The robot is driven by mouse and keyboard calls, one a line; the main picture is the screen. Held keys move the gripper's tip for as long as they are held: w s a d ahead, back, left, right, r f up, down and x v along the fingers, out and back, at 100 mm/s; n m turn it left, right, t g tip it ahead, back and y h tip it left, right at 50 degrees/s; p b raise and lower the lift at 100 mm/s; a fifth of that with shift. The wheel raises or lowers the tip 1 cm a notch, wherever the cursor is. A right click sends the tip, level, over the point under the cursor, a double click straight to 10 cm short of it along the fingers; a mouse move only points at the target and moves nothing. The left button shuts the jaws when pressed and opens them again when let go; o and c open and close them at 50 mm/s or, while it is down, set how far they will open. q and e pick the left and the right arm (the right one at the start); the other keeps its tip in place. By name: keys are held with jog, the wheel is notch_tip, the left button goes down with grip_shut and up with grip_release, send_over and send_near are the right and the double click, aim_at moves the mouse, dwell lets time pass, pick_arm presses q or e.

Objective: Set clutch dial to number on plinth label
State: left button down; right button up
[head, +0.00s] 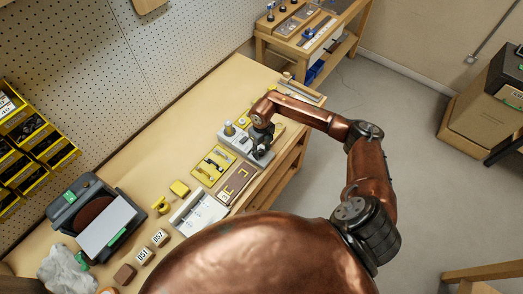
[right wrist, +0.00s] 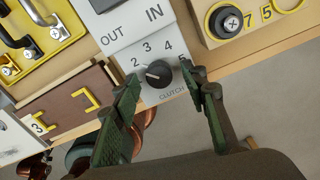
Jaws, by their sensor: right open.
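The black clutch dial (right wrist: 158,74) is on a light grey panel (right wrist: 133,40) marked CLUTCH, with 2, 3 and 4 showing around it in the right wrist view. A small pale mark shows on the dial; I cannot tell exactly which number it points to. My right gripper (right wrist: 161,79) is open, with its green-padded fingers to the left and right of the dial; I cannot tell whether they touch it. In the head view this gripper (head: 262,140) hides the dial.
A yellow plate with handles (head: 213,165) and a brown board (head: 237,183) lie beside the grey unit. A wooden block with a black knob (right wrist: 229,22) and the numbers 7 and 5 is at the right. The bench's front edge is close below the dial.

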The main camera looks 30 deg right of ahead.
aim_at(262, 152)
notch_tip(262, 152, up, 12)
dwell(0.5)
dwell(0.3)
